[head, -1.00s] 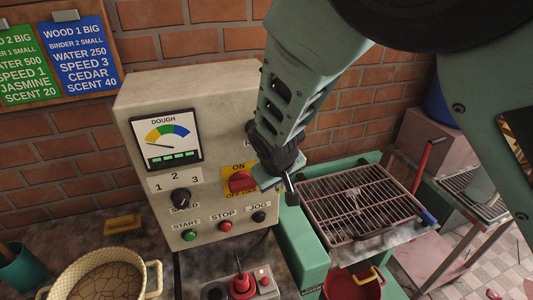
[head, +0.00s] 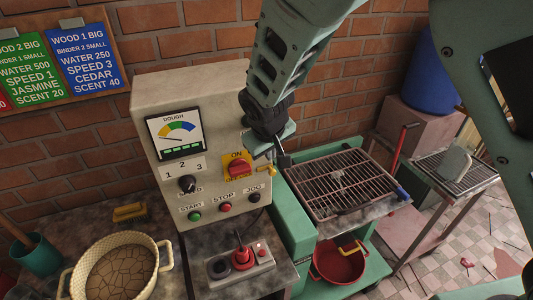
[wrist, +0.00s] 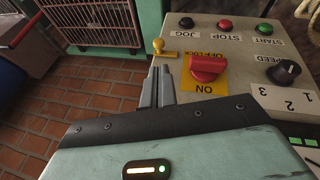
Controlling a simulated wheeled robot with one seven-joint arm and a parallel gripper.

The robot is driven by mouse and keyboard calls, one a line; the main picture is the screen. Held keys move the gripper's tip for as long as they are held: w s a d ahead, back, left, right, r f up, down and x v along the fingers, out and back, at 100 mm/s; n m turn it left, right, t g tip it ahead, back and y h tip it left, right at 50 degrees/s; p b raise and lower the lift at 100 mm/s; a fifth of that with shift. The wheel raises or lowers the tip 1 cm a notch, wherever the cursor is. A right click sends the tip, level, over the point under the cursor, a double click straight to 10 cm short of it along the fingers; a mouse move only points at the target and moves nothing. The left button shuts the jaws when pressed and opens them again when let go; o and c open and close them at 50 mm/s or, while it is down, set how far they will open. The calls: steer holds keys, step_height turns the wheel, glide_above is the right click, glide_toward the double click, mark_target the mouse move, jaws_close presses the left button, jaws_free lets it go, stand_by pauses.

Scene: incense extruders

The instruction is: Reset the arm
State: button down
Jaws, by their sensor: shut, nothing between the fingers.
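My gripper (head: 281,158) is in front of the right edge of the beige control box (head: 158,90), beside the red ON/OFF switch (head: 238,167). In the wrist view my gripper (wrist: 157,85) has its two grey fingers together, with nothing between them. The red switch (wrist: 207,68) on its yellow plate is to the right of the fingers there, apart from them. My arm comes down from the top of the head view and hides part of the box's upper right.
A wire rack (head: 345,183) on a green frame stands right of the box. A red pot (head: 338,262) sits below it. A joystick panel (head: 238,262) and a cream pot (head: 120,270) are in front. A blue barrel (head: 432,75) stands at the back right.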

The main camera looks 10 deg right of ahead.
steer(key=shift+s, duration=0.1)
stand_by(0.4)
steer(key=s+d+f+g+b, duration=0.1)
steer(key=s+d+f+b, duration=0.1)
steer(key=s+b, duration=0.3)
steer(key=s+d+f+n+g+y+b, duration=0.1)
steer(key=s+b, duration=0.5)
steer(key=s, duration=0.8)
steer(key=s+d+f+n+g+b, duration=0.1)
steer(key=s+d+f+b, duration=0.3)
steer(key=s, duration=0.6)
steer(key=shift+s+f+g+y+b, duration=0.3)
steer(key=shift+f+g+b, duration=0.15)
steer(key=shift+g+b, duration=0.55)
